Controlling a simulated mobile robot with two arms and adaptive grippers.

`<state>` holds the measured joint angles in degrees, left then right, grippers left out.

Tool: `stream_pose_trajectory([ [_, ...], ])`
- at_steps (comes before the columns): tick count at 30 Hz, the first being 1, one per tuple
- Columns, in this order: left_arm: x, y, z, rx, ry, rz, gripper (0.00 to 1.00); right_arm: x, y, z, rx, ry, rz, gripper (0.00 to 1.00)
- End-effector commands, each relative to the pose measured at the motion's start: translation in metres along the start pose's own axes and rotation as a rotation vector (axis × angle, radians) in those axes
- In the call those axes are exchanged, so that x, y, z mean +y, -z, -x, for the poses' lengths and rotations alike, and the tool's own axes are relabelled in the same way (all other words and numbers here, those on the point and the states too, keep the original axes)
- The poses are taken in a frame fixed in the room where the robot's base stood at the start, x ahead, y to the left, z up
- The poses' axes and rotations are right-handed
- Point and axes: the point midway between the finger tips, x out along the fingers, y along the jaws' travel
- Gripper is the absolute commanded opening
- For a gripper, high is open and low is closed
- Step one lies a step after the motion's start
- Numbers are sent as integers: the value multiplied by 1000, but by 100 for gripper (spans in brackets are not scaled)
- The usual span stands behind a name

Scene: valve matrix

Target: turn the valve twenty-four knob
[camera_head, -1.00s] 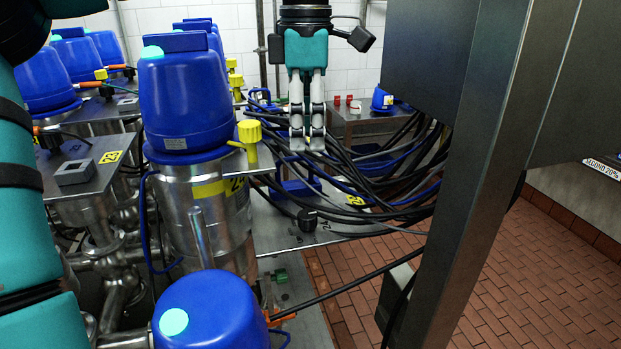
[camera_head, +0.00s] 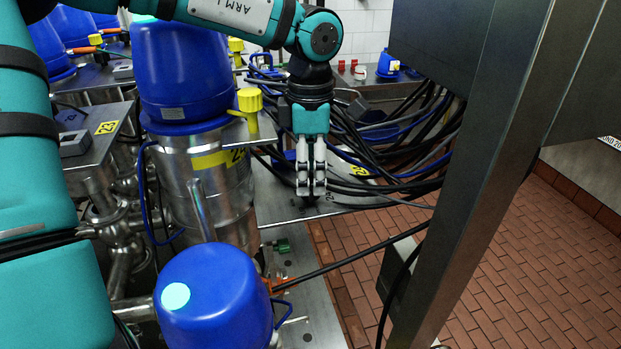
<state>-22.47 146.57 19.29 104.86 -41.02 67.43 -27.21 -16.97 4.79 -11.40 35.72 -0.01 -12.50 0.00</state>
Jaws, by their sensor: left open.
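My left gripper (camera_head: 311,192) points straight down with its two grey fingers, its arm reaching in from the upper left. The fingertips are at the steel plate (camera_head: 283,210) where a small black knob with a number beside it showed earlier. The fingers now almost wholly hide that knob, and only a little dark shows at the tips. I cannot tell whether the fingers touch it. The jaws are open, with a narrow gap between them. My right gripper is not in view.
Black and blue cables (camera_head: 395,150) bunch right behind the gripper. A blue-capped valve (camera_head: 185,85) with a yellow knob (camera_head: 250,101) stands left; another blue cap (camera_head: 215,298) is in front. A steel post (camera_head: 475,190) rises at right. The tiled floor (camera_head: 510,270) is clear.

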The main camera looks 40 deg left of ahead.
Motion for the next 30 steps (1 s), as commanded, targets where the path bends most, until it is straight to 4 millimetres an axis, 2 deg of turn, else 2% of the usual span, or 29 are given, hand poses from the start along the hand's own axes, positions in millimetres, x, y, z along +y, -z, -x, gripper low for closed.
stream_pose_trajectory([
  [6, 0, 0, -24, 1, 0, 1, 57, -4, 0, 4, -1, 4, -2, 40],
  [17, 0, 0, -29, 0, -1, 1, 57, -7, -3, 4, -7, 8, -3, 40],
  [27, 0, 0, -29, 0, -1, 1, 12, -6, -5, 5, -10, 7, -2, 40],
  [30, 0, 0, -29, 0, -1, 1, 2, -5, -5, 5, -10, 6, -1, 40],
])
